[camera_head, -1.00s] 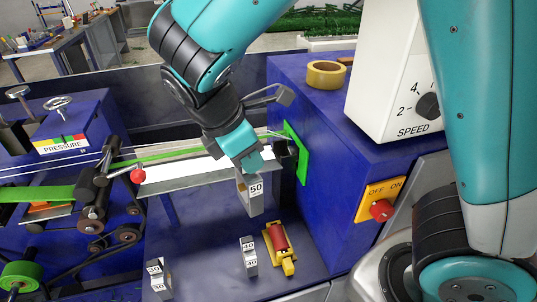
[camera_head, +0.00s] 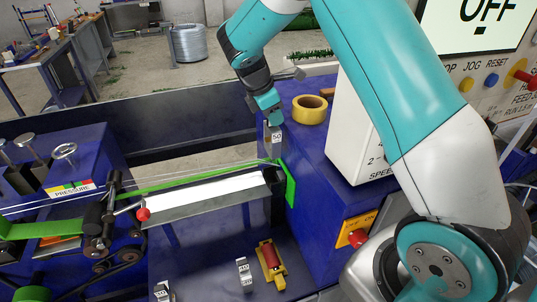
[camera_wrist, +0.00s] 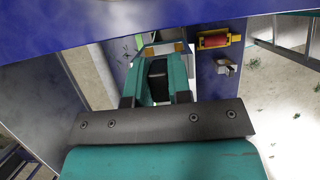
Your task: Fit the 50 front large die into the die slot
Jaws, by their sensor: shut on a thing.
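My gripper (camera_head: 270,112) is shut on the grey die marked 50 (camera_head: 276,139). It holds the die upright by its top, next to the blue machine housing and behind the green plate (camera_head: 288,182). In the wrist view, the teal fingers (camera_wrist: 160,82) reach forward, and a grey piece with orange patches (camera_wrist: 160,48) shows past their tips. The wires run to a dark opening (camera_head: 276,180) beside the green plate. I cannot make out the die slot clearly, nor whether the die touches the housing.
A yellow tape roll (camera_head: 309,109) sits on the housing, close right of the gripper. A white speed box (camera_head: 362,140) stands further right. On the lower shelf are a die marked 40 (camera_head: 243,274), a yellow-red tool (camera_head: 269,262) and another die (camera_head: 162,291). A white guide strip (camera_head: 205,199) crosses the middle.

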